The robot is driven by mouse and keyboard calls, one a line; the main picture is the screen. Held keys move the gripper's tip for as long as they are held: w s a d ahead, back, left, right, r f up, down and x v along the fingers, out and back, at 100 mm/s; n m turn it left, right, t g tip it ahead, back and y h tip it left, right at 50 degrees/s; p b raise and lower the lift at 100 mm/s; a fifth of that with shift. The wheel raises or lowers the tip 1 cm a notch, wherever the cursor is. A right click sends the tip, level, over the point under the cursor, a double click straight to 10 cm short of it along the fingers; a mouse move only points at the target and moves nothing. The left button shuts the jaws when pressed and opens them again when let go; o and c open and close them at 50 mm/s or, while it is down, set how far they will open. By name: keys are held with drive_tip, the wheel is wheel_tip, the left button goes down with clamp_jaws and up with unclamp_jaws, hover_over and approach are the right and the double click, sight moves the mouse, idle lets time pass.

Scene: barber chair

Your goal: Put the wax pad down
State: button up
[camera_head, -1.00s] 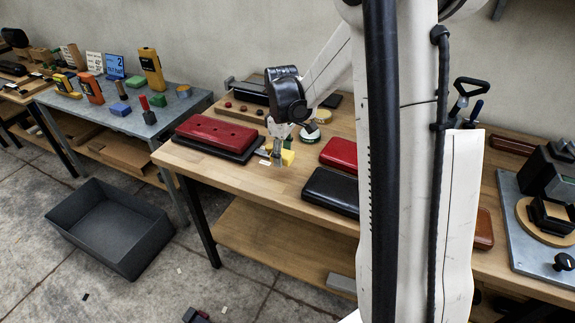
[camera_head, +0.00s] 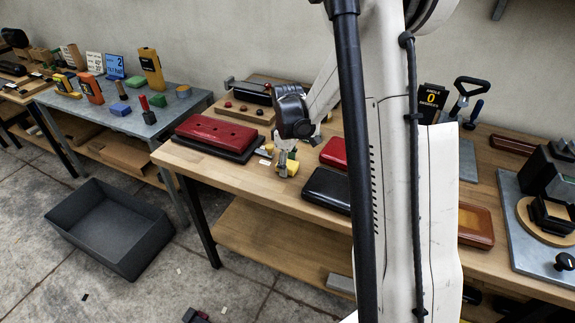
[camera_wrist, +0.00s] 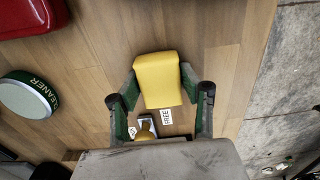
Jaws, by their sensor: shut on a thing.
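The wax pad is a yellow block (camera_wrist: 158,80), held between the two fingers of my gripper (camera_wrist: 160,88) in the wrist view. The fingers sit on its left and right sides. In the head view the pad (camera_head: 291,168) shows at my gripper (camera_head: 285,158), over the wooden bench (camera_head: 262,187). It is on or very near the bench top; I cannot tell whether it touches. A small white label reading FREE (camera_wrist: 166,117) lies beside the pad, and a small yellow-topped item (camera_wrist: 146,128) is partly hidden near my palm.
A red pad (camera_head: 217,133) on a dark base lies left of my gripper. A black case (camera_head: 327,190) and a red case (camera_head: 339,153) lie right. A round CLEANER tin (camera_wrist: 28,95) stands nearby. The bench edge is close to the pad, with floor beyond.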

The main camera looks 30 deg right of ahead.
sight(288, 163)
drive_tip(key=o, duration=1.1)
drive_tip(key=shift+r, duration=0.1)
wheel_tip(288, 163, up, 12)
drive_tip(key=p, duration=0.1)
drive_tip(key=s+a+r+m+t, duration=0.3)
drive_tip(key=s+a+r, duration=0.6)
drive_tip(key=s, duration=0.1)
drive_tip(key=s+a+m+t, duration=0.4)
drive_tip(key=s+a, duration=0.4)
drive_tip(key=s, duration=0.5)
drive_tip(key=shift+a+r, duration=0.1)
